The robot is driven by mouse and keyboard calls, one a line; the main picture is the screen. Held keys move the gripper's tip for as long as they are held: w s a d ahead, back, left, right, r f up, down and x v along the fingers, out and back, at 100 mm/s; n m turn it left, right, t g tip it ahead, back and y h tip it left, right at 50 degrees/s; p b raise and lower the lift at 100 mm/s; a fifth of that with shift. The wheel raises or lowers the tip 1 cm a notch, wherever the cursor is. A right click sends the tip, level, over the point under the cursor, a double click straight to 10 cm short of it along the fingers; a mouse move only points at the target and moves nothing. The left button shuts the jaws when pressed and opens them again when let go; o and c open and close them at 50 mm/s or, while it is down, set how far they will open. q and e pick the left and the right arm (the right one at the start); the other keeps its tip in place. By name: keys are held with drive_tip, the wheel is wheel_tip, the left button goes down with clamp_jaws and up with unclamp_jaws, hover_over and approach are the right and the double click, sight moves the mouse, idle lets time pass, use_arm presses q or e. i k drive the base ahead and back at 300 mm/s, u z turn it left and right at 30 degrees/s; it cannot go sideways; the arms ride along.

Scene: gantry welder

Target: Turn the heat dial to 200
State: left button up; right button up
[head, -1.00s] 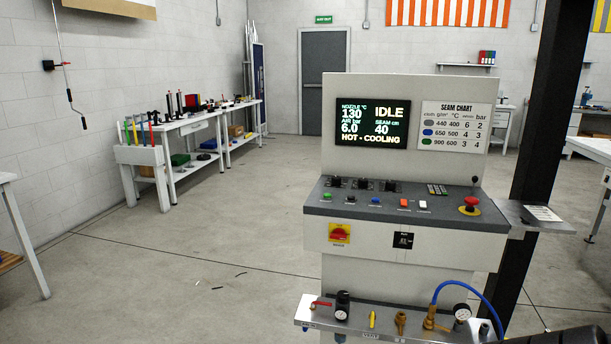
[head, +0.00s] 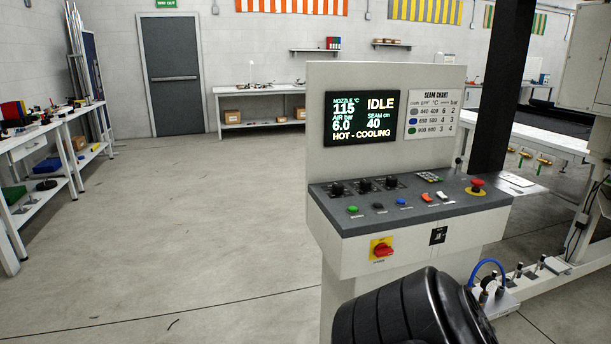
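The welder's control console (head: 420,210) stands right of centre with a sloped dark panel. Three black dials (head: 365,185) sit in a row along the panel's back left. Their labels are too small to read, so I cannot tell which one is the heat dial or where it points. The screen (head: 360,118) above reads nozzle 115 °C, air 6.0 bar, seam 40 cm, IDLE and HOT - COOLING. Neither gripper is in view. A black ribbed part, seemingly of my own arm, shows at the bottom, in front of the console's lower body.
Several buttons and switches, a red emergency stop (head: 477,184) and a red-yellow rotary switch (head: 382,249) are on the console. A seam chart (head: 433,115) hangs beside the screen. A dark post (head: 500,95) stands behind right. The floor (head: 200,220) left of the console is clear.

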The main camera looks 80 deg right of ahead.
sight(336, 187)
drive_tip(key=z, duration=0.75)
drive_tip(key=i, duration=1.4)
drive_tip(key=z, duration=1.3)
